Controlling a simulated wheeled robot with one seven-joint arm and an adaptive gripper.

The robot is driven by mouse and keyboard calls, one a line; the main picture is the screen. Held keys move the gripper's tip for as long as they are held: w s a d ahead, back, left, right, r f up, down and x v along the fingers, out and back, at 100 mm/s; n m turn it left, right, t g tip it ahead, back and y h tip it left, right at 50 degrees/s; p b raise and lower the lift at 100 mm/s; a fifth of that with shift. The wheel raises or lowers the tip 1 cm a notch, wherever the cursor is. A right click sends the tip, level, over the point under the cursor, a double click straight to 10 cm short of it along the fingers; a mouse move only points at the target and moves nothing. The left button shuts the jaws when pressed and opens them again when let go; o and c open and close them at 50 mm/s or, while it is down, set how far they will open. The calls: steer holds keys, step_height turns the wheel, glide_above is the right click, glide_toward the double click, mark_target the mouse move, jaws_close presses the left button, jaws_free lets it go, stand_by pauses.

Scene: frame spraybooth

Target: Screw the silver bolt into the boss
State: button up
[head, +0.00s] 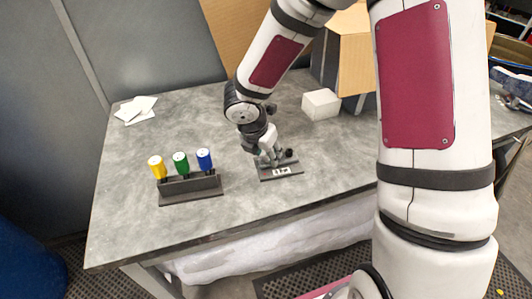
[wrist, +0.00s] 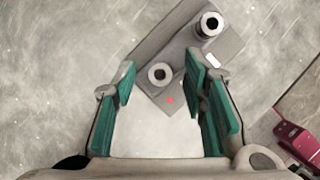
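The dark grey base plate (head: 267,176) lies on the table under my gripper (head: 270,157) and has a pale label. In the wrist view, a silver round piece with a dark centre (wrist: 160,75) sits on the plate between my gripper's green-padded fingers (wrist: 161,82). The fingers are apart, with gaps on both sides of it. I cannot tell whether it is the silver bolt or the boss. A black-ringed round post with a pale top (wrist: 209,25) stands at the plate's far end; it shows as a dark knob in the head view (head: 289,153).
A dark rack (head: 190,193) left of the plate holds yellow (head: 157,166), green (head: 181,163) and blue (head: 205,159) handled pieces. A white block (head: 321,104) and a cardboard box (head: 357,55) stand behind. White papers (head: 136,109) lie back left. Table between is clear.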

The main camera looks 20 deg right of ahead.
jaws_close()
steer(key=shift+w+f+m+g, duration=0.15)
steer(key=shift+m+g, duration=0.25)
steer(key=shift+m, duration=0.7)
steer(key=shift+m+g+h+b, duration=0.35)
steer(key=shift+m+g+h, duration=0.05)
steer(key=shift+m, duration=0.8)
steer(key=shift+m, duration=0.6)
steer(key=shift+w+m+g+b, duration=0.15)
steer(key=shift+m+g+b, duration=0.25)
steer(key=shift+m+g, duration=0.55)
steer(key=shift+m, duration=0.75)
